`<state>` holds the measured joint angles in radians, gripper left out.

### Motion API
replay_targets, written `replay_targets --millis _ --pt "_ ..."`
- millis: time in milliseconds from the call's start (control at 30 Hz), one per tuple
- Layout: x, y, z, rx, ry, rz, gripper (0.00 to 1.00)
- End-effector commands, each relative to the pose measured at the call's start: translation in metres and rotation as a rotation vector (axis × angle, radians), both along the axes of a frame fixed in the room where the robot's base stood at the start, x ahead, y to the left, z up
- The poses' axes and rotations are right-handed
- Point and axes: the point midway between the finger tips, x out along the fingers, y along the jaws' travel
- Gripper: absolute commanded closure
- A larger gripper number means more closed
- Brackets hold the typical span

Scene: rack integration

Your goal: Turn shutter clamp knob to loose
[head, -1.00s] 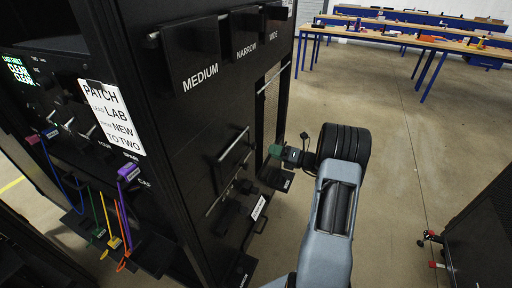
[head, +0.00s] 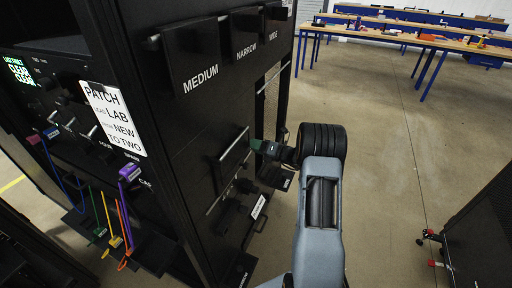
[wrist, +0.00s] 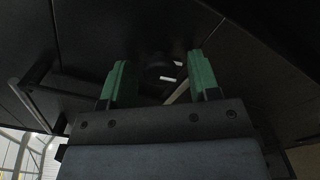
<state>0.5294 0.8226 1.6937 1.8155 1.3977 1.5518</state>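A dark, round knob-like part (wrist: 157,72) shows in the wrist view, between and beyond my green fingertips. A small pale mark lies at its lower edge. It is too dark to read its setting, and I cannot tell whether the fingers touch it. My gripper (wrist: 161,80) has its two green fingers spread apart, with nothing clearly held. In the head view my gripper (head: 259,146) is at the side of the black rack, just right of a long bar handle (head: 234,144). The knob cannot be made out there.
The black rack (head: 185,130) fills the left, with boxes marked MEDIUM (head: 190,52), NARROW and WIDE above. A labelled black part (head: 258,207) juts out below my gripper. A bar handle (wrist: 32,105) is at left in the wrist view. Open floor (head: 390,130) lies to the right.

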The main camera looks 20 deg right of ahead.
Motion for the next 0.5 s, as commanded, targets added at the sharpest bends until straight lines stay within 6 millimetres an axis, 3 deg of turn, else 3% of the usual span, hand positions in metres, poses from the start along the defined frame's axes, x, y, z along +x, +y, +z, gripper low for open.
replay_targets --millis 500 --pt "-0.0002 0.0028 0.0001 0.000 0.000 0.001 0.91"
